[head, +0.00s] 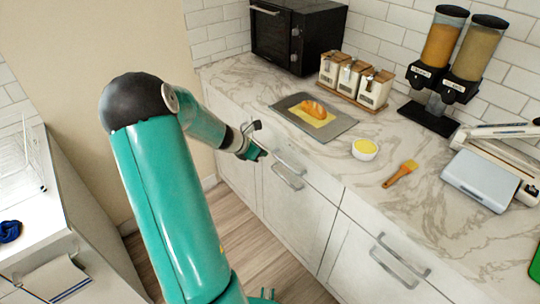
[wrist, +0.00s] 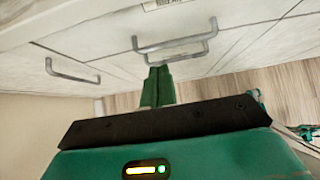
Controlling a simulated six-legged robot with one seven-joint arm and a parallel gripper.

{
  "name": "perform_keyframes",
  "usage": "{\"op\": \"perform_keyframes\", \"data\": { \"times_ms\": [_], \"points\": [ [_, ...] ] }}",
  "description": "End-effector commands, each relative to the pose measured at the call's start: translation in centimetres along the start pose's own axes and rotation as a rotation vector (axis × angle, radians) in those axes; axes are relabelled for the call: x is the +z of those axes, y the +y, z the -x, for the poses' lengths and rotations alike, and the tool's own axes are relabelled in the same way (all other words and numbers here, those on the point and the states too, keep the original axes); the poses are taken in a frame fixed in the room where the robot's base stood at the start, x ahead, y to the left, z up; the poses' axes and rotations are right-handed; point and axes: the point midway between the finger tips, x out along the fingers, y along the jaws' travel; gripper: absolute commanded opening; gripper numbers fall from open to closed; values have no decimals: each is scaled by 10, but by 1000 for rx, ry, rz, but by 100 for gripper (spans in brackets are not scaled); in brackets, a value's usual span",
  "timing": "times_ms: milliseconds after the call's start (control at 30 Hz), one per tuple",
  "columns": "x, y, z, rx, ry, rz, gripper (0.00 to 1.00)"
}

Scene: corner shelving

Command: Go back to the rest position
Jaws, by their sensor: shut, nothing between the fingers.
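My gripper (head: 257,154) is in front of the counter's drawer fronts, left of the middle in the head view. It is clear of the worktop and holds nothing. In the wrist view my gripper's green fingers (wrist: 158,72) are together, pointing towards the white drawer fronts and a metal handle (wrist: 175,46). My teal arm reaches across the left half of the head view.
Wooden floor (head: 260,240) lies free below.

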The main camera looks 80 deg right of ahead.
Motion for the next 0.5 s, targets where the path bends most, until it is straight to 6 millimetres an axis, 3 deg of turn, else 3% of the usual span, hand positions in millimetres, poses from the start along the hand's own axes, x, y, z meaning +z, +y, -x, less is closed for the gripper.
{"op": "perform_keyframes", "data": {
  "times_ms": [200,500],
  "points": [
    [-1,0,20,1,1,0,0],
    [-1,0,23,2,2,-3,0]
  ]
}}
